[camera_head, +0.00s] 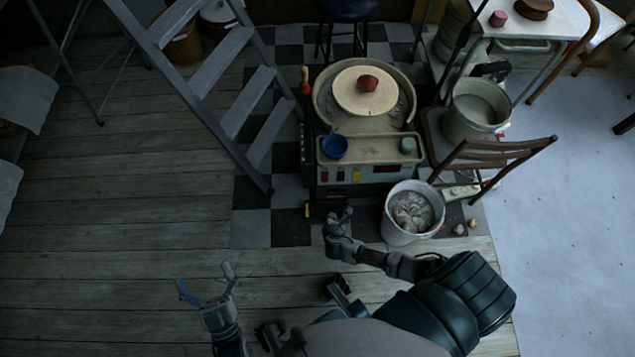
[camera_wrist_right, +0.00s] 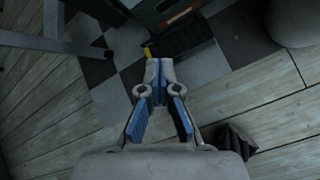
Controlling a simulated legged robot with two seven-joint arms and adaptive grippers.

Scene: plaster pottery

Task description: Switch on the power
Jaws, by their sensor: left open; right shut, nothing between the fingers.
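The pottery wheel machine (camera_head: 311,150) stands on the checkered floor, with a round wheel and a red lump on top. Its front panel carries small red and yellow buttons (camera_head: 325,176); I cannot tell which one is the power switch. My right gripper (camera_head: 338,214) is shut and empty, low in front of the machine and apart from the panel. In the right wrist view its fingertips (camera_wrist_right: 159,66) meet, just short of a dark ribbed pedal (camera_wrist_right: 183,38) with a yellow edge. My left gripper (camera_head: 205,282) is open and empty over the wooden floor at the left.
A white bucket (camera_head: 393,224) of pale clay stands right of my right gripper. A wooden chair (camera_head: 500,153) holding another bucket (camera_head: 462,122) is beside the machine. A stepladder (camera_head: 190,78) stands at the left. The wooden floor (camera_head: 130,200) at the left is clear.

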